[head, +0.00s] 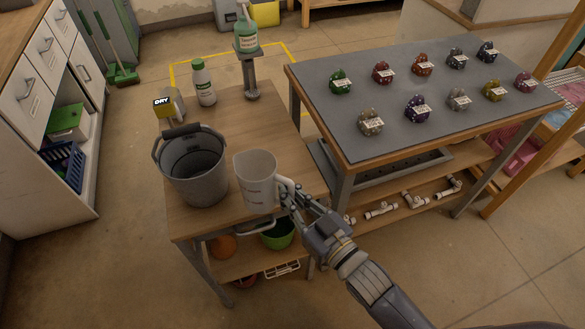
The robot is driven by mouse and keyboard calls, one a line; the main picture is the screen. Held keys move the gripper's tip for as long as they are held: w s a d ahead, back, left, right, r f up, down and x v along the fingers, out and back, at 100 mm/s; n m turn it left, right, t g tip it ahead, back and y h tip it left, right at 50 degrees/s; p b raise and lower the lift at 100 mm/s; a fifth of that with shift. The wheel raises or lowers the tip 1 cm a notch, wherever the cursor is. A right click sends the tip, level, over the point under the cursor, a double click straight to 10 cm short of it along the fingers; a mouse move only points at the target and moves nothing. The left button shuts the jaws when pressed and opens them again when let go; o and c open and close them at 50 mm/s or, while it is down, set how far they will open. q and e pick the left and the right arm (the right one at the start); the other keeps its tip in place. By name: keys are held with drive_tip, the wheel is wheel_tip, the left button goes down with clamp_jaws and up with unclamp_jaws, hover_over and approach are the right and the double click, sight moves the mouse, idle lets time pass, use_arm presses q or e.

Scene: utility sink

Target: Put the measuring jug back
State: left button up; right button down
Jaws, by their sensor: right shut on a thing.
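The white measuring jug (257,182) stands upright at the front right part of the wooden table, with its handle toward the right. I cannot tell whether its base touches the tabletop. My right gripper (287,192) is shut on the jug's handle, and its fingers partly hide the handle. My left gripper is not in the head view.
A grey bucket (193,168) stands close to the jug's left. Behind are a white bottle (204,84), a yellow-grey box marked DRY (168,106) and a green bottle (246,32) on a stand. A grey-topped table (400,95) with several labelled colored items is at right.

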drive_tip(key=shift+w+d+f+p, duration=0.2)
drive_tip(key=shift+w+d+f, duration=0.4)
drive_tip(key=shift+w, duration=1.2)
drive_tip(key=shift+w+d+f+p, duration=0.2)
drive_tip(key=shift+w+f, duration=0.65)
drive_tip(key=shift+w, duration=1)
drive_tip(key=shift+w+d+f+p, duration=0.15)
drive_tip(key=shift+w+d+f, duration=0.45)
drive_tip(key=shift+w, duration=1.2)
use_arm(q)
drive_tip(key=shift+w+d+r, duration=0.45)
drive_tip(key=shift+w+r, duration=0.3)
use_arm(e)
drive_tip(key=shift+a+f, duration=0.15)
drive_tip(key=shift+f, duration=0.05)
drive_tip(key=shift+f, duration=0.15)
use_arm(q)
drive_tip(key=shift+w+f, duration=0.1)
use_arm(e)
drive_tip(key=c, duration=1.7)
unclamp_jaws()
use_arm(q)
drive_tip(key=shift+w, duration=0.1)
